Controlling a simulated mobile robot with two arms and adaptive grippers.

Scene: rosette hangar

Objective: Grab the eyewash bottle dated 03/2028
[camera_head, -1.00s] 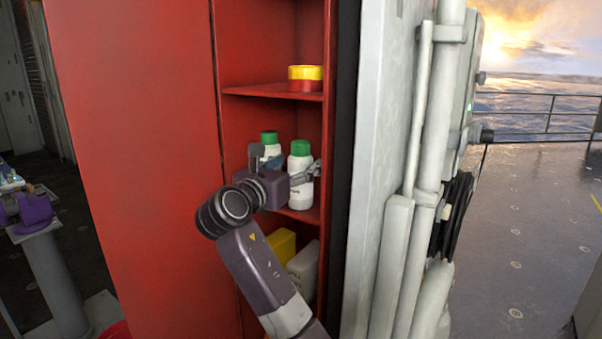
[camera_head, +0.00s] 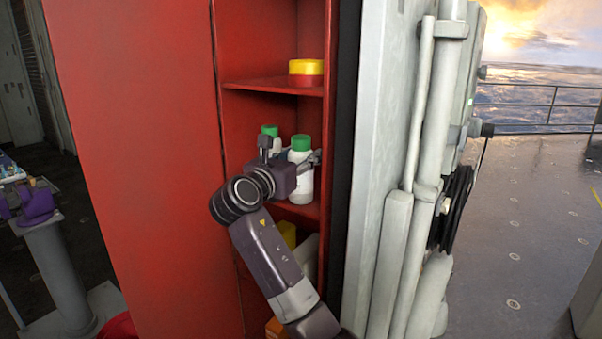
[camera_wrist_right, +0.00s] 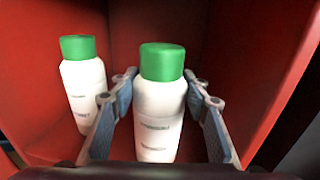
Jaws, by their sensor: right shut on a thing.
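A white eyewash bottle with a green cap (camera_head: 301,187) stands on the middle shelf of the red cabinet. It also shows upright in the right wrist view (camera_wrist_right: 159,105). My right gripper (camera_head: 298,162) is around this bottle, one finger on each side, and is shut on it. A second like bottle (camera_head: 269,131) stands behind and to the left, apart from the gripper; it shows more fully in the right wrist view (camera_wrist_right: 84,88). The print on both labels is too small and blurred to read a date. My left gripper is out of view.
The red cabinet (camera_head: 135,150) has side walls close around the bottles. A yellow and red round item (camera_head: 306,73) sits on the shelf above. Yellow and pale containers (camera_head: 306,262) are below. Pipes and a grey panel (camera_head: 381,140) stand to the right.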

